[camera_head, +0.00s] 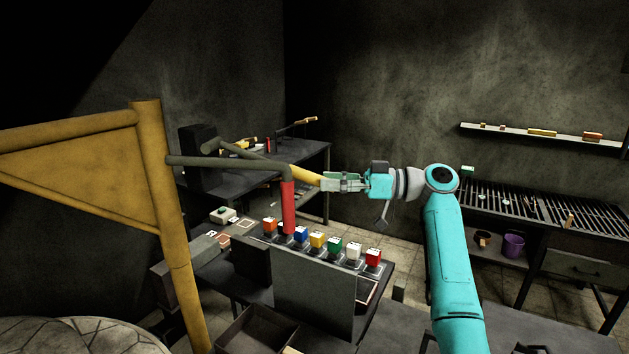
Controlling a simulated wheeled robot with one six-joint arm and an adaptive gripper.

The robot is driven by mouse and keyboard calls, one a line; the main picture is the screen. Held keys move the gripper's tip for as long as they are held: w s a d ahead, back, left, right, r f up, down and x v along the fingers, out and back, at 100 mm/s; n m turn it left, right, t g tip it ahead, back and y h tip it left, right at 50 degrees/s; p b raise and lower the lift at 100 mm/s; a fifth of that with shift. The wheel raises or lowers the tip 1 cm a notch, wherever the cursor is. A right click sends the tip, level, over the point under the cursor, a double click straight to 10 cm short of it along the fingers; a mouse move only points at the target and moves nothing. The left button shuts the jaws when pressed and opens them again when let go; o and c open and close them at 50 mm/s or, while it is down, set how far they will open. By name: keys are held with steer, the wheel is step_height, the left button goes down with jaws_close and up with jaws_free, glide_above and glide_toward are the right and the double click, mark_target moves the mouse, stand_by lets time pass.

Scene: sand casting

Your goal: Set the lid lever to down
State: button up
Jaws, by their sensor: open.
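A grey bar lever with a yellow grip (305,175) reaches rightward from a dark machine on the rear bench. A second grey bar at the left carries a red upright handle (288,208) that hangs down in front of it. No label shows which one is the lid lever. My gripper (326,184) is open, at the right end of the yellow grip. I cannot tell whether its fingers are around that grip or only beside it. The far side of the fingers is hidden.
A row of several coloured blocks (318,240) stands on the front bench below the handles. A yellow frame (165,200) stands at the left. A slatted table (510,205) and a wall shelf (560,136) are at the right. Tiled floor lies between.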

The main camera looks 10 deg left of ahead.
mark_target(314, 180)
steer(key=shift+s+a, duration=0.1)
steer(key=shift+a, duration=1.9)
jaws_close()
